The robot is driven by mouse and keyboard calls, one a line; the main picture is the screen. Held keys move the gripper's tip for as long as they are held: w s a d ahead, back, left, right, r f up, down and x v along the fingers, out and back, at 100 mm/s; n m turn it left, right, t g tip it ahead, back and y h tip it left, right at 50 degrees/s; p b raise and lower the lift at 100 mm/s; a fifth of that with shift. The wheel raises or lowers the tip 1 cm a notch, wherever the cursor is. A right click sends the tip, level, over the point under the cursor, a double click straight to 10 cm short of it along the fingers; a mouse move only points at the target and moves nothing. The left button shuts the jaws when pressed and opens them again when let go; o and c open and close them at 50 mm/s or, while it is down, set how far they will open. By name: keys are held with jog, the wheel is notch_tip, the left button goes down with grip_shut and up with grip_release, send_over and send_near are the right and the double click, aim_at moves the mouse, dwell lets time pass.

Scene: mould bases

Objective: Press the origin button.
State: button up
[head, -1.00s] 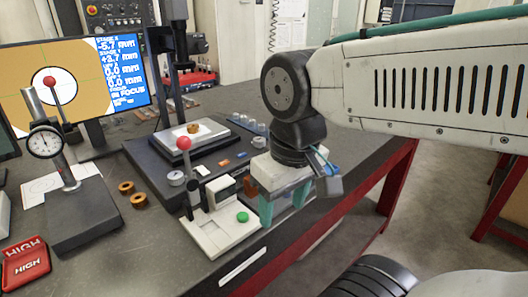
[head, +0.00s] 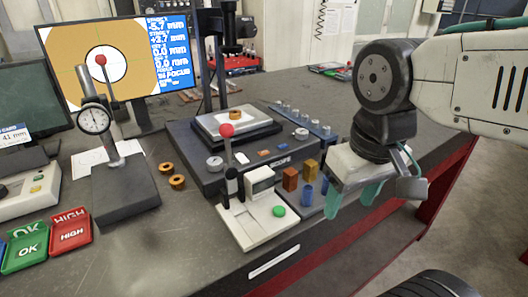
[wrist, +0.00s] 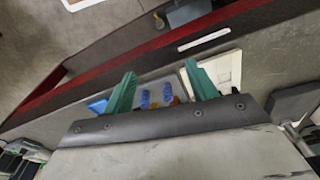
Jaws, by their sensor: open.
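No button's label is readable as origin. A green round button (head: 279,211) sits on a white stand (head: 244,228) with a red-balled lever. Small orange (head: 264,153) and white pieces sit on the dark scope base front (head: 247,171); whether they are buttons I cannot tell. A white box (head: 28,192) at far left has small coloured buttons. My gripper (head: 352,198) is open and empty, fingers pointing down, right of the white stand beside a grey tray. In the wrist view both teal fingers (wrist: 161,75) are apart, with blue pieces showing between them.
The grey tray (head: 313,208) holds orange and blue blocks close to my fingers. A dial gauge stand (head: 125,190), copper rings (head: 172,175) and red and green bins (head: 70,232) stand left. A monitor (head: 120,60) is behind. The bench's front edge is near my gripper.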

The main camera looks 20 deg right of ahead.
grip_shut()
dwell(1.7)
